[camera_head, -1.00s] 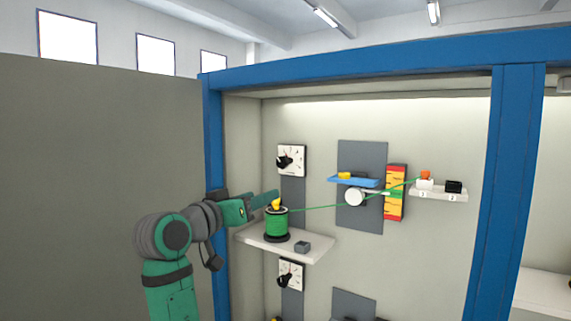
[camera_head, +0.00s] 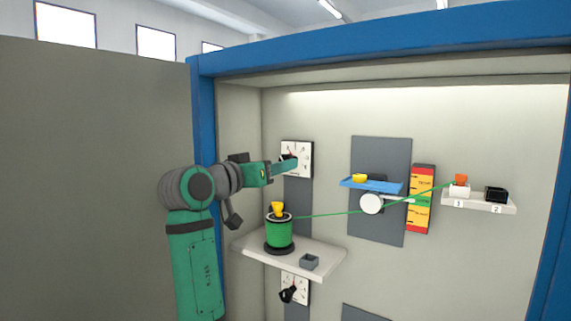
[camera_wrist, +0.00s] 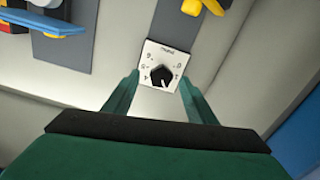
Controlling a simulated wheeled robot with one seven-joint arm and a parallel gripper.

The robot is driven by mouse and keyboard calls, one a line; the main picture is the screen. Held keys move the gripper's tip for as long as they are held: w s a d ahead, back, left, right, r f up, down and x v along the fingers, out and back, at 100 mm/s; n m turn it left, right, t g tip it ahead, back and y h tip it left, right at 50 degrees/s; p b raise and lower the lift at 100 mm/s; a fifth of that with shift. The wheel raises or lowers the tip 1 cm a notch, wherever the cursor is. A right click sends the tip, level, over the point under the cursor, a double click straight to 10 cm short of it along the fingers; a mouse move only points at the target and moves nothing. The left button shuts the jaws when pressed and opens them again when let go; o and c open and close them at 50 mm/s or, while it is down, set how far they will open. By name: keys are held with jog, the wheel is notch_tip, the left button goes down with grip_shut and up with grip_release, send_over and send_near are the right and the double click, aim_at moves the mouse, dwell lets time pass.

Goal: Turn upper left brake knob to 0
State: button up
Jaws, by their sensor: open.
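The upper left brake knob is a black knob on a white dial plate (camera_head: 303,157) on the back wall, above the green spool. In the head view my gripper hides part of the dial. The wrist view shows the black knob (camera_wrist: 161,76) on its plate (camera_wrist: 150,54), between and beyond my fingertips. The dial's marks are too small to read surely. My gripper (camera_wrist: 158,82) is open and empty, its two fingers on either side of the knob's line. In the head view my gripper (camera_head: 285,166) reaches to the dial; I cannot tell whether it touches.
A lower dial (camera_head: 296,290) is under the shelf. A green cable runs right past a white roller (camera_head: 371,204). A blue post (camera_head: 205,130) stands left.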

jog(key=shift+x, duration=2.7)
jog(key=shift+a, duration=0.1)
jog(key=shift+c, duration=0.2)
jog(key=c, duration=1)
